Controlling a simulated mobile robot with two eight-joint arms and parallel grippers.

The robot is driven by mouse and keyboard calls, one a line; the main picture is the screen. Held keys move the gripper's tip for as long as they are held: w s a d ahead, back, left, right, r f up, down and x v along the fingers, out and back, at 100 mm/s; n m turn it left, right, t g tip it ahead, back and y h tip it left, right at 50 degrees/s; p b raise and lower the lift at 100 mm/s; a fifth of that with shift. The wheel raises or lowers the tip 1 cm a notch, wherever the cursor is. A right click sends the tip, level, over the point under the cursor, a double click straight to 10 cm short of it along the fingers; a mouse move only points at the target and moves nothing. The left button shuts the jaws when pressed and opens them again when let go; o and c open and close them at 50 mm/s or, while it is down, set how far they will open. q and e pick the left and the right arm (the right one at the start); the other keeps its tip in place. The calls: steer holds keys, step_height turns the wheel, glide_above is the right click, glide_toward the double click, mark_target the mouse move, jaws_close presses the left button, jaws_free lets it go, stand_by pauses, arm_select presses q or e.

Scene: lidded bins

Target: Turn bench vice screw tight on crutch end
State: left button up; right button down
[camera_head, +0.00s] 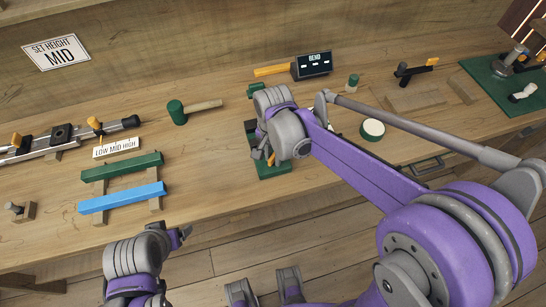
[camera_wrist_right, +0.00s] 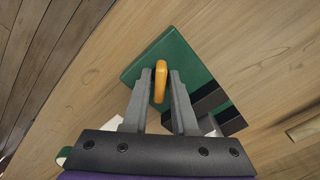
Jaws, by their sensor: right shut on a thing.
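The bench vice has a green base (camera_head: 277,171) and stands near the front edge of the bench, mostly hidden by my right arm. In the right wrist view its green base (camera_wrist_right: 178,50) and dark jaw bars (camera_wrist_right: 210,98) show. An orange handle (camera_wrist_right: 160,80) lies between the fingers of my right gripper (camera_wrist_right: 162,88), which is shut on it. In the head view my right gripper (camera_head: 270,153) is over the vice. I cannot make out a crutch end in the jaws. My left gripper (camera_head: 181,236) is in front of the bench, apart from everything; its jaw opening is unclear.
A green-headed mallet (camera_head: 177,113), a green bar (camera_head: 122,167) and a blue bar (camera_head: 122,198) lie left of the vice. A BEND display (camera_head: 312,64) stands behind it. A round white-topped item (camera_head: 373,129) is to the right. Bare bench lies between mallet and vice.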

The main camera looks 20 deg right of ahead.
mark_target(273, 156)
steer(key=shift+m, duration=0.3)
steer(key=m, duration=0.4)
steer(key=c, duration=1)
jaws_free()
steer(key=shift+o, duration=0.2)
steer(key=shift+r, duration=0.15)
steer(key=shift+r+p, duration=1.65)
steer(key=shift+r, duration=0.8)
steer(key=shift+f, duration=0.1)
